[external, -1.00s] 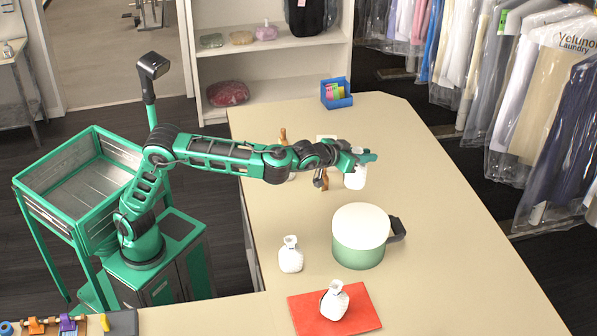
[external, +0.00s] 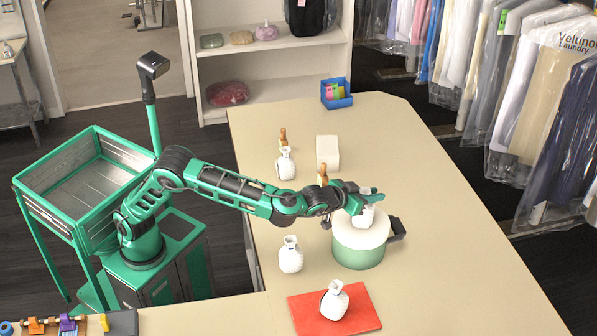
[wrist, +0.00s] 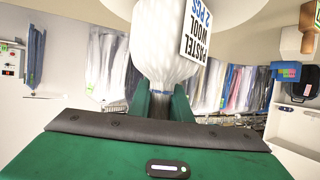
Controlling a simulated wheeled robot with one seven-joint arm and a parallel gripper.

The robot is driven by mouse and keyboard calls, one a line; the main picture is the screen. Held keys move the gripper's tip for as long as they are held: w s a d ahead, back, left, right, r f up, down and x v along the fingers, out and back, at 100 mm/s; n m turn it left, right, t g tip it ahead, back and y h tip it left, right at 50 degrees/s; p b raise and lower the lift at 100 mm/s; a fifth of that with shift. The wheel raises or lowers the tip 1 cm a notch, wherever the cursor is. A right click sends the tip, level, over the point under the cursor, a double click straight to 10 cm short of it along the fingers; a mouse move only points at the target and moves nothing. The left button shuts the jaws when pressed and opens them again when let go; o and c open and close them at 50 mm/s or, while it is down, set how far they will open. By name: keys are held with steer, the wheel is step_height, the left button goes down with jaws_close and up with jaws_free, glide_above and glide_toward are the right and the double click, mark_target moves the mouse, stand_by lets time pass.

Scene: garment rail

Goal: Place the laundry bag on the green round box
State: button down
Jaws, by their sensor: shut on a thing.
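My gripper (external: 370,195) is shut on the neck of a white laundry bag (external: 363,216). The bag hangs below my fingers, over the pale round top of the green round box (external: 358,255); I cannot tell whether it touches the top. In the wrist view the same bag (wrist: 165,60) is between my green fingers (wrist: 163,103), with a printed label reading pastel wool, 2 pcs. The green box stands on the counter, its dark handle to the right. My fingers partly hide the bag's upper part in the external view.
Other white bags stand on the counter (external: 420,180): one left of the box (external: 291,256), one on a red mat (external: 334,300), one farther back (external: 286,164). Wooden-handled items (external: 283,138) and a white block (external: 328,153) stand behind. The counter's right side is clear.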

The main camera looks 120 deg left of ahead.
steer(key=c, duration=1.6)
jaws_free()
steer(key=shift+c, duration=0.2)
steer(key=shift+d+r, duration=0.1)
steer(key=shift+r, duration=0.05)
steer(key=v, duration=1.1)
steer(key=shift+s+d, duration=0.2)
steer(key=shift+d, duration=0.1)
